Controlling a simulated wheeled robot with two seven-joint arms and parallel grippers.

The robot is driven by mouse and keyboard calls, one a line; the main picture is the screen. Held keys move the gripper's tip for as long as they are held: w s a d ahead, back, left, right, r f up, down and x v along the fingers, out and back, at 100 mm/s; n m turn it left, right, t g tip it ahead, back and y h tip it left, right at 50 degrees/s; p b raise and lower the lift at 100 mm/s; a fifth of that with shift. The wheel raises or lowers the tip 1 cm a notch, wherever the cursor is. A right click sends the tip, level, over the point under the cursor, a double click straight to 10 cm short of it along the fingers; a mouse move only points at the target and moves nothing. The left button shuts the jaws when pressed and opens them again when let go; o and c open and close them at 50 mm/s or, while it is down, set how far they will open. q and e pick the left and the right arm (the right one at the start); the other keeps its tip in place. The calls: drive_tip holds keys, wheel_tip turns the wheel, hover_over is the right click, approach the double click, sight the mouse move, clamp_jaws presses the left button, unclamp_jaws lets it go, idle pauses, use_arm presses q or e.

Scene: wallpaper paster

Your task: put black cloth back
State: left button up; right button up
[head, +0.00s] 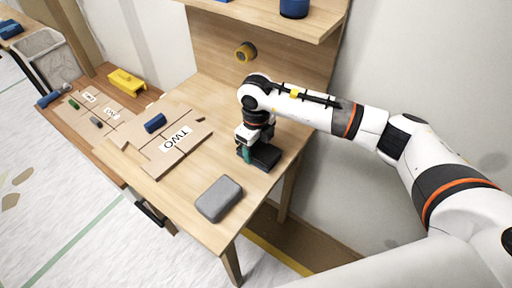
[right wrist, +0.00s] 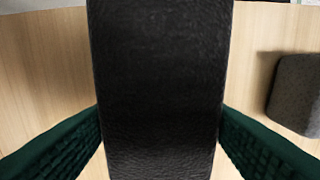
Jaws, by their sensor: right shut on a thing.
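The black cloth (head: 267,158) is a dark block-like piece at the right part of the wooden table (head: 190,205). My right gripper (head: 246,152) points down over the table and is shut on the black cloth. In the right wrist view the cloth (right wrist: 160,85) fills the middle, between the two green ribbed fingers (right wrist: 160,140). The head view does not show clearly whether the cloth touches the table top. My left gripper is not in view.
A grey block (head: 219,198) lies near the table's front edge. Cardboard panels marked TWO (head: 172,146) with a blue roll (head: 155,123) lie on the left. A shelf (head: 270,18) overhangs the back. A yellow tool (head: 126,82) lies on the lower bench.

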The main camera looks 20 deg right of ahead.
drive_tip(key=shift+f, duration=0.5)
drive_tip(key=shift+f+b, duration=0.45)
drive_tip(key=shift+b, duration=0.05)
drive_tip(key=o, duration=1.1)
drive_tip(key=shift+r, duration=0.1)
